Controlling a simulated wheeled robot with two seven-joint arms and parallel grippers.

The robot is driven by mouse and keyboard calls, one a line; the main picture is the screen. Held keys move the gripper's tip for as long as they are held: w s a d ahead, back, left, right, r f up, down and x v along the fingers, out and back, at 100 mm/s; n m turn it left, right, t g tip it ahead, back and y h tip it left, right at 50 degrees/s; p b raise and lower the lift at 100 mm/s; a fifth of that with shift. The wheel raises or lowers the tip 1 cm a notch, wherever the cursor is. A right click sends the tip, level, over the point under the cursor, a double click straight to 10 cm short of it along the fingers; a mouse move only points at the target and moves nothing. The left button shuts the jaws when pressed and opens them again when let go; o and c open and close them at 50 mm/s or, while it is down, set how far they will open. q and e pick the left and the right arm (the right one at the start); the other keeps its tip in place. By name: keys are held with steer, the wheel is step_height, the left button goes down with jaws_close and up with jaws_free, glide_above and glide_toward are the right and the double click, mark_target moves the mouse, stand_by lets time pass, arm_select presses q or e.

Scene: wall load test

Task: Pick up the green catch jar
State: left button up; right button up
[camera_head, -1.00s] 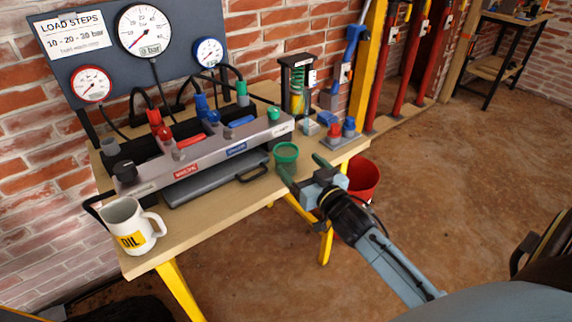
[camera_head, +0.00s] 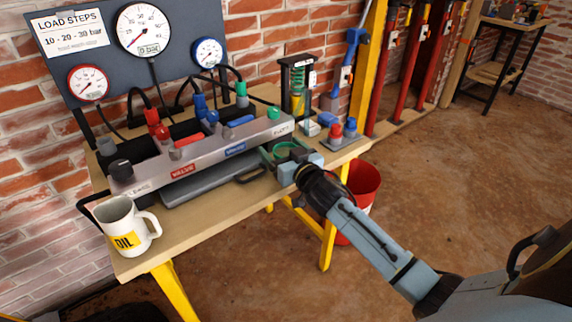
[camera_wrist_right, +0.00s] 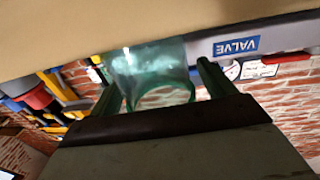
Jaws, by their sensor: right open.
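The green catch jar (camera_head: 284,147) stands on the wooden bench at the right end of the grey valve manifold, partly hidden by my gripper. My right gripper (camera_head: 283,156) is open, with its fingers around the jar at bench height. In the right wrist view, which is turned over, the translucent green jar (camera_wrist_right: 152,72) sits between the two green fingers (camera_wrist_right: 160,82), with a gap visible beside the right-hand finger. Contact on the other side is hard to tell. My left gripper is not in view.
A white oil jug (camera_head: 125,228) stands at the bench's left end. A red bucket (camera_head: 364,182) is below the bench's right end.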

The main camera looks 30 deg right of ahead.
steer(key=c, duration=1.1)
steer(key=shift+r, duration=0.1)
